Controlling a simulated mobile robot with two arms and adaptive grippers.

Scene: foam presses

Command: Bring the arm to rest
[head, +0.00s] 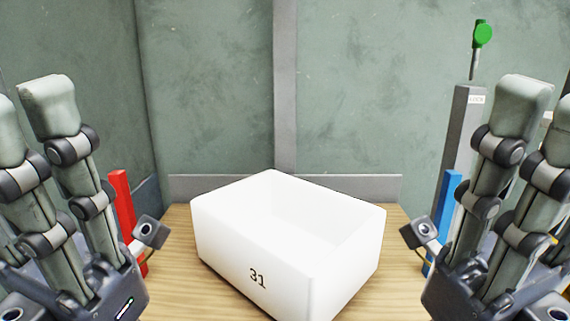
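My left gripper (33,98) is at the left edge of the head view, its fingers pointing up and apart, with nothing between them. My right gripper (540,100) is at the right edge, its fingers also pointing up and apart, with nothing between them. Both are clear of the white box between them. The outer finger of each is partly cut off by the picture edge.
A white open box (235,255) marked 31 stands turned on the wooden table (180,250). A red post (124,205) stands at left, a blue post (447,205) at right. A grey post (458,135) with a green knob (483,34) rises behind my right gripper. Grey-green panels close the back.

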